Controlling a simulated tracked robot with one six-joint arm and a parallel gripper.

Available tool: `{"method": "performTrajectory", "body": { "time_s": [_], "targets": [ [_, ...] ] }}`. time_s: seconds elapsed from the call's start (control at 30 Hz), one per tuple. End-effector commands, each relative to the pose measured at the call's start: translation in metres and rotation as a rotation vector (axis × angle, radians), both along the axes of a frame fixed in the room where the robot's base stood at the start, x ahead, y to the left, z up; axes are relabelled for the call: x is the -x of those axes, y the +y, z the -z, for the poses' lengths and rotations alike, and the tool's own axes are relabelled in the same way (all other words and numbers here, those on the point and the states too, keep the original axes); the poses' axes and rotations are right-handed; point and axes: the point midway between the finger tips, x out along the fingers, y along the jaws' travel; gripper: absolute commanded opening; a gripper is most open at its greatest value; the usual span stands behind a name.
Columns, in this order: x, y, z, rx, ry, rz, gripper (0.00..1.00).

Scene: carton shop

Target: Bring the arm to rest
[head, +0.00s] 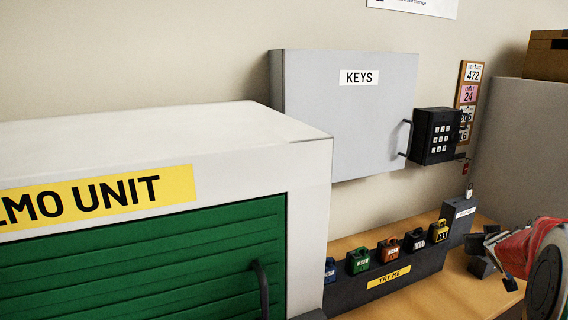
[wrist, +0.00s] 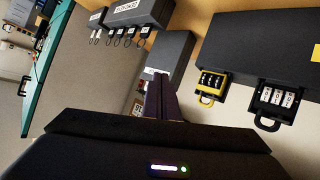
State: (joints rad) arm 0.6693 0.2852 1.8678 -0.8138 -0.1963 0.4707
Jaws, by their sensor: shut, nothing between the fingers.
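My gripper (head: 488,262) shows at the right edge of the head view, at the end of my red and grey arm, above the wooden counter. In the wrist view the fingers of my gripper (wrist: 160,98) are together with nothing between them. The padlock display stand (head: 400,277) is left of my gripper, apart from it. In the wrist view a yellow padlock (wrist: 210,87) and a black padlock (wrist: 275,101) hang from a dark stand, right of the fingers.
A white demo unit (head: 312,200) with a green shutter (head: 150,270) fills the left. A grey key cabinet (head: 340,120) and a black keypad (head: 435,136) are on the wall. The counter (head: 450,298) is bare in front of the stand. Small keys hang from a grey box (wrist: 140,13).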

Motion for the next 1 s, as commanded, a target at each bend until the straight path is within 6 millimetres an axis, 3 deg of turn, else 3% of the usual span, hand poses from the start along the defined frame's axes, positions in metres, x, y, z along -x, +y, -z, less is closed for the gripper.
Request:
{"method": "performTrajectory", "body": {
  "time_s": [0.17,0.37,1.0],
  "targets": [
    [0.043,0.035,0.012,-0.036,0.149,0.089,0.0],
    [0.096,0.09,0.025,-0.106,0.312,0.135,0.0],
    [0.249,0.297,0.046,-0.343,0.655,-0.001,0.0]
  ]
}}
